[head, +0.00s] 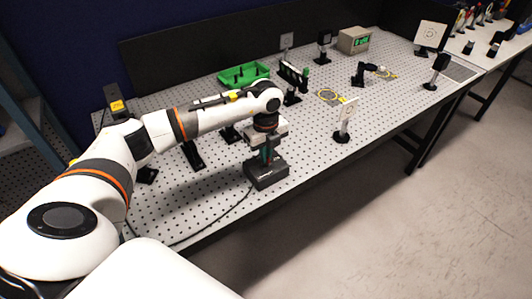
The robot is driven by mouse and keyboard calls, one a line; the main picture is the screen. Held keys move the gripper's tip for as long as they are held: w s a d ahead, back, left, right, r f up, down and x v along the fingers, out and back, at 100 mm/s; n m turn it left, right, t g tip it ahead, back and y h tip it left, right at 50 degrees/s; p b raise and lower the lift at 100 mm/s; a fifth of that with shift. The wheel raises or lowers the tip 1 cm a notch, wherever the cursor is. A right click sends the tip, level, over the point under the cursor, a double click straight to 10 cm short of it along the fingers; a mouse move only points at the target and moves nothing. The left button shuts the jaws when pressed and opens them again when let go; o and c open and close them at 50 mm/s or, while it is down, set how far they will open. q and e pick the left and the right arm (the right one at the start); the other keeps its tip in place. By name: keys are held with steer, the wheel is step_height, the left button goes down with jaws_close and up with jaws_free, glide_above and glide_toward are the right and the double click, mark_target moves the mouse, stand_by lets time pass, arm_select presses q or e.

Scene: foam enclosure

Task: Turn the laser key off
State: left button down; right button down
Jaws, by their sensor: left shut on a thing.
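My left gripper (264,156) points down over a small black box (268,174) near the front edge of the perforated table. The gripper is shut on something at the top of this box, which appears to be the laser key. The key itself is hidden by the fingers and wrist, so its turn angle cannot be seen. A black cable runs from the box to the left along the table. My right gripper is not in view.
A white card on a post (345,117) stands right of the box. A green tray (243,75), several optic mounts and a box with a green display (353,40) stand farther back on the perforated table (330,160). Open floor lies in front.

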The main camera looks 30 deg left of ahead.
arm_select(q)
steer(key=shift+r, duration=0.1)
stand_by(0.3)
steer(key=c, duration=1.5)
jaws_free()
steer(key=shift+c, duration=0.2)
step_height(320, 180, up, 12)
steer(key=b, duration=0.3)
